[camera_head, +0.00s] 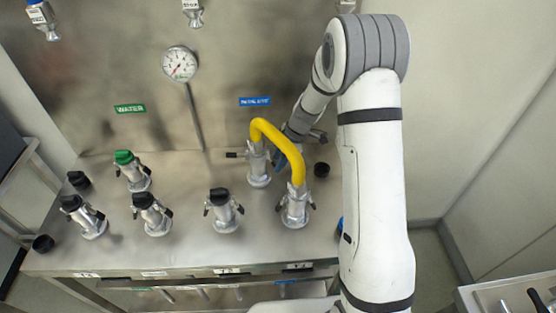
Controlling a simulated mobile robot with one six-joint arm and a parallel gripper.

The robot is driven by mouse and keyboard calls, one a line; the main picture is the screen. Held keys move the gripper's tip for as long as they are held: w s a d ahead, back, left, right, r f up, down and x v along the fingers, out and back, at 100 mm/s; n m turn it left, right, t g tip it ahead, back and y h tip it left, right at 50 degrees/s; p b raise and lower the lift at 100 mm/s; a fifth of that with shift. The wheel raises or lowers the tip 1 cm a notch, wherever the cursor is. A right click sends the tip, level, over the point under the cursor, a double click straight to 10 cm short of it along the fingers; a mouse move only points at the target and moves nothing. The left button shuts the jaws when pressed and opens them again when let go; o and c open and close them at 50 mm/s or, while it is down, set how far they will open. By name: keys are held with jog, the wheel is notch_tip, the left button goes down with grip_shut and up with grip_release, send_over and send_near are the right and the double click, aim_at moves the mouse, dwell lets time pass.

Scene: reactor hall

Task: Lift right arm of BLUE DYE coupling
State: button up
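The coupling below the blue label (255,101) is a silver fitting (258,170) standing on the steel bench. I take it as the BLUE DYE coupling, though the label text is too small to read clearly. One end of a bent yellow pipe (275,133) sits on it. Its left arm (236,155) sticks out to the left; its right arm is hidden behind the pipe and my gripper. My gripper (284,146) is just right of the coupling, partly behind the yellow pipe. Its fingers are too small and covered to show whether they are open or touching.
The yellow pipe's other end sits on a front coupling (295,207). Several black-capped couplings and a green-capped one (131,171) stand to the left. A gauge (180,64) rises at the back. A loose black cap (321,170) lies right of my gripper.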

jog(key=shift+a+f, duration=0.15)
jog(key=shift+f, duration=0.1)
grip_shut()
jog(key=shift+r, duration=0.15)
